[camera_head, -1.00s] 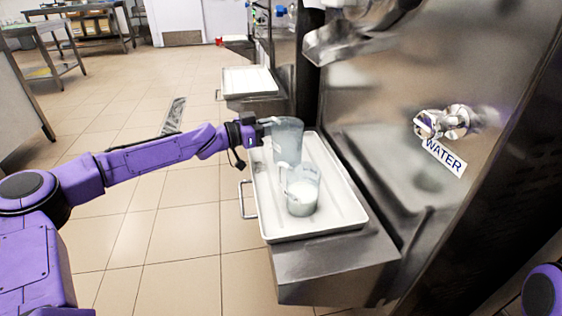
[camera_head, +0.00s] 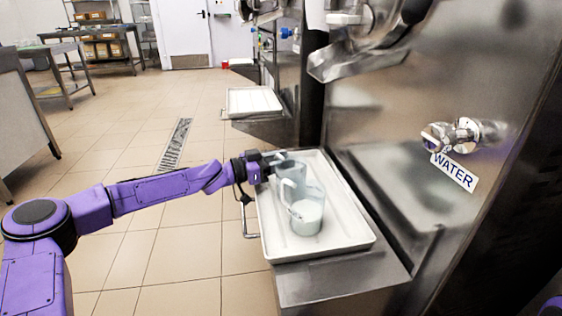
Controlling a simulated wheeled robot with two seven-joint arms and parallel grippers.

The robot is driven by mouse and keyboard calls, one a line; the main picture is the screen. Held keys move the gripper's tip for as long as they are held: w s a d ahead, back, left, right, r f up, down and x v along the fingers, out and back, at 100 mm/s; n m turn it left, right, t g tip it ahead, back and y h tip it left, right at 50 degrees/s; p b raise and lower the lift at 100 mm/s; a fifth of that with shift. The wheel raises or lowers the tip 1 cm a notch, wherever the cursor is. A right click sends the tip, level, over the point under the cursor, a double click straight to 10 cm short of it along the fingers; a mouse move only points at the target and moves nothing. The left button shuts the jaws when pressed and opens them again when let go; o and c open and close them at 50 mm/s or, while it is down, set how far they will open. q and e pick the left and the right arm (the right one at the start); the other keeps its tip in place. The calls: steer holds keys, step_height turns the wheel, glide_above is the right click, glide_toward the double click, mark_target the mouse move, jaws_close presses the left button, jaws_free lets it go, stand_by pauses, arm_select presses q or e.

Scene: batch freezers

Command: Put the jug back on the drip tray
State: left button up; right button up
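The drip tray (camera_head: 352,240) is a white, shallow rectangular tray on a steel ledge below the machine. A clear jug (camera_head: 292,163) is at the tray's back left, partly hidden behind a second clear jug (camera_head: 318,194). The second jug stands upright on the tray with white liquid (camera_head: 306,218) in it. My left gripper (camera_head: 272,161) is at the upper left side of the rear jug and appears shut on it. The rear jug's base is hidden, so I cannot tell whether it touches the tray. My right gripper is out of view.
A steel spout (camera_head: 345,62) overhangs the area behind the tray. A water tap (camera_head: 462,136) with a WATER label is on the steel panel at right. A wire handle (camera_head: 249,217) sticks out left of the tray. Another white tray (camera_head: 253,101) is farther back.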

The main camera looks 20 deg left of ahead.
arm_select(q)
steer(key=shift+r, duration=0.1)
steer(key=shift+s+a+r+p, duration=0.1)
steer(key=shift+s+a+p, duration=0.05)
steer(key=shift+a+p, duration=0.2)
steer(key=p+v, duration=0.3)
steer(key=v, duration=0.8)
steer(key=shift+s, duration=0.2)
